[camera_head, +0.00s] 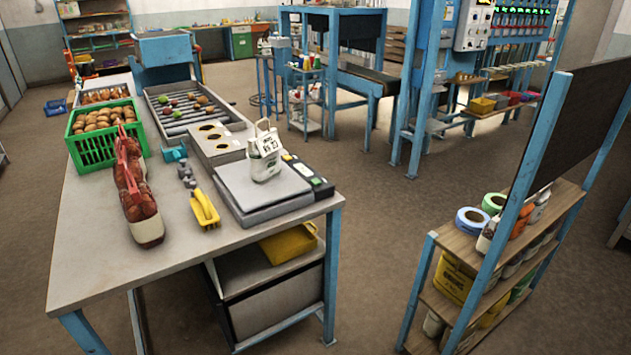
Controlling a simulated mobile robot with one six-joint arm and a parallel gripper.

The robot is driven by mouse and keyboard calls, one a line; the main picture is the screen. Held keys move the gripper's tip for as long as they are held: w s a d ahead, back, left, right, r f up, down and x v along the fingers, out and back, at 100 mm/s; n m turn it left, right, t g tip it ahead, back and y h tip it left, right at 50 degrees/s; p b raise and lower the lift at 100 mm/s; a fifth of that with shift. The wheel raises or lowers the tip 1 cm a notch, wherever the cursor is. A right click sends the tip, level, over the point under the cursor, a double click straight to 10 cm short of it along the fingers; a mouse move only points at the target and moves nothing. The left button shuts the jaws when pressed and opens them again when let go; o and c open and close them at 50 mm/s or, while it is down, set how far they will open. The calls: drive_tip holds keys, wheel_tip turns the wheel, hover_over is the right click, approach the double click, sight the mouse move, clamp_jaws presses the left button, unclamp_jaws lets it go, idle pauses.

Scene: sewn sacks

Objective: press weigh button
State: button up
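A grey weighing scale (235,185) sits near the right end of the long workbench (180,245). A dark control strip (303,170) runs along its right side, with small coloured marks and a green patch (316,181) near its front end. Which of these is the weigh button is too small to tell. My gripper is not in view.
A red net sack (134,190), a yellow-handled tool (204,208) and a green crate of brown produce (97,151) lie left of the scale. A roller tray (180,128) is behind. A shelf rack (455,243) stands at right, with open floor (375,215) between it and the bench.

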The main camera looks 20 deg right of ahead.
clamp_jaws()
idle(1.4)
